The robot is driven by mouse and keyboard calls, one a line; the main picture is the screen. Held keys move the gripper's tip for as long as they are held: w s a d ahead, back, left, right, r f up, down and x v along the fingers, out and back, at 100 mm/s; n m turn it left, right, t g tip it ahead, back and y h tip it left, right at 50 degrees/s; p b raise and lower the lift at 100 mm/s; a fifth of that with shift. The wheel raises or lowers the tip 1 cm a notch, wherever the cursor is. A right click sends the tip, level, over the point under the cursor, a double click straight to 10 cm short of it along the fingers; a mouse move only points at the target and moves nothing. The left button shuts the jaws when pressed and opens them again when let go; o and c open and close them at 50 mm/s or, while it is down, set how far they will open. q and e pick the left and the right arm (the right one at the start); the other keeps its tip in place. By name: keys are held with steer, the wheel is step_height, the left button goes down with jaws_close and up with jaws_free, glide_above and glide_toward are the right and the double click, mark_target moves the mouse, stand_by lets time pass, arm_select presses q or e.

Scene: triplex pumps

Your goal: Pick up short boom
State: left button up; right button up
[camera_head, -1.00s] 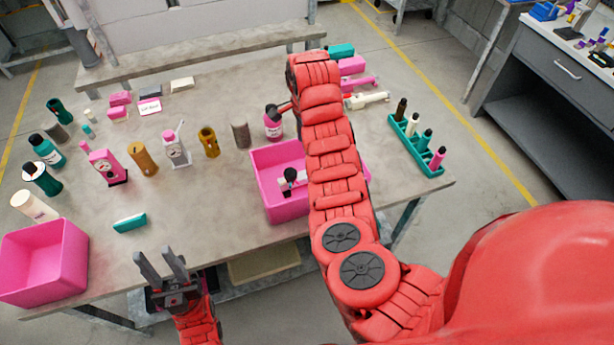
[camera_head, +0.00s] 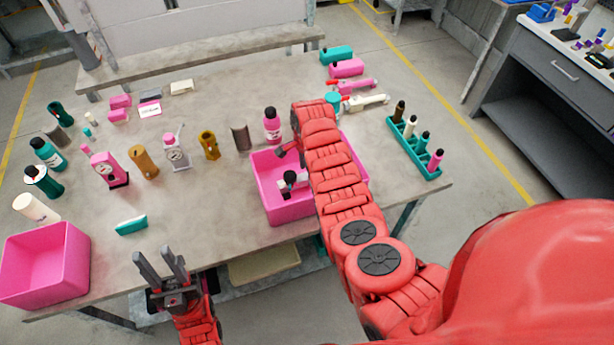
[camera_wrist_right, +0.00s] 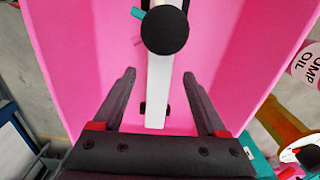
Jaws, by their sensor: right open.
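A white bar with a round black end, likely the short boom (camera_wrist_right: 158,90), lies in the pink bin (camera_wrist_right: 85,60). In the head view its black-and-white end (camera_head: 290,180) shows inside the pink bin (camera_head: 285,212), and my right arm hides part of the bin. My right gripper (camera_wrist_right: 158,85) is open, its two fingers on either side of the white bar in the wrist picture; whether they are level with it I cannot tell. In the head view my right gripper (camera_head: 287,150) is over the bin's far side. My left gripper (camera_head: 160,262) is open and empty at the table's front edge.
A pink bottle (camera_head: 272,125) stands just behind the bin. Another pink bin (camera_head: 45,262) is at the front left. A teal rack (camera_head: 415,148) with several small bottles is at the right. Several bottles stand at the left.

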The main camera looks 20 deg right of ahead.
steer(key=shift+f, duration=1.35)
jaws_close()
